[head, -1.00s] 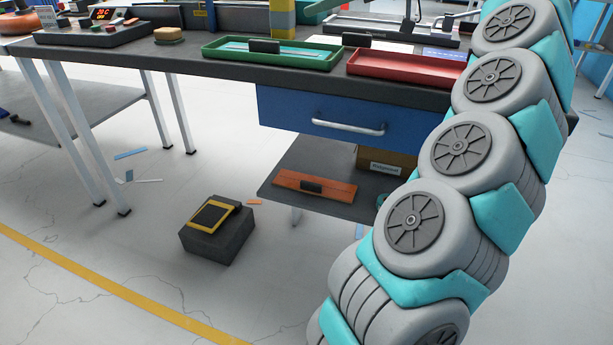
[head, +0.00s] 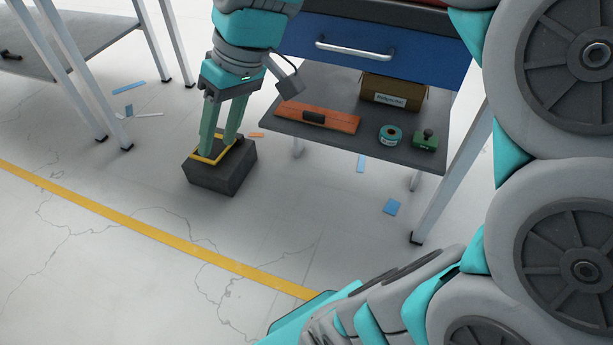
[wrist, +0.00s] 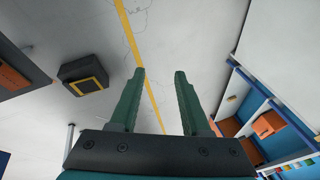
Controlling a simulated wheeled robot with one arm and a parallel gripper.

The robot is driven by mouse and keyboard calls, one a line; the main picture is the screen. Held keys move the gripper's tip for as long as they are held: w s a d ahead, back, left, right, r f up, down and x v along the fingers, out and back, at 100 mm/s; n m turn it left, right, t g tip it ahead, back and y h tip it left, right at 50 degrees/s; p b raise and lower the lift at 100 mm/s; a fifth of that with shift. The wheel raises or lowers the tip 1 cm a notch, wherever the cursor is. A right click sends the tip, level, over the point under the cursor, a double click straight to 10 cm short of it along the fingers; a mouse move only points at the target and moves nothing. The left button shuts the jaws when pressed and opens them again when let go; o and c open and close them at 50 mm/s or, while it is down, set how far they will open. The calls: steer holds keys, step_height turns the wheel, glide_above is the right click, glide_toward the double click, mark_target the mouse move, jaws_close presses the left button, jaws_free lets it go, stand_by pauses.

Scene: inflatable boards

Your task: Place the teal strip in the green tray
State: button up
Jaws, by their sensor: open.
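My gripper (head: 216,148) hangs fingers down in the head view, overlapping the dark block there. Its two green fingers are apart with nothing between them, as the wrist view (wrist: 160,72) also shows. I cannot make out the teal strip in either current view. The green tray is out of view; the bench top is almost wholly cut off.
A dark block (head: 222,180) with a yellow-framed top stands on the floor, left of the fingers in the wrist view (wrist: 84,72). The lower shelf (head: 350,143) holds an orange strip (head: 320,117), a teal roll (head: 390,135), a green stamp-like object (head: 427,139) and a carton (head: 393,92).

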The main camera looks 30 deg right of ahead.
steer(key=s+d+f+m+g+h, duration=0.1)
steer(key=s+d+f+m+h, duration=0.1)
steer(key=s+f, duration=0.5)
steer(key=s+d+f+m+g+h, duration=0.2)
steer(key=s+d+f, duration=0.1)
steer(key=s+f, duration=0.4)
steer(key=s, duration=0.2)
steer(key=shift+s+f, duration=0.2)
steer(key=shift+s, duration=0.15)
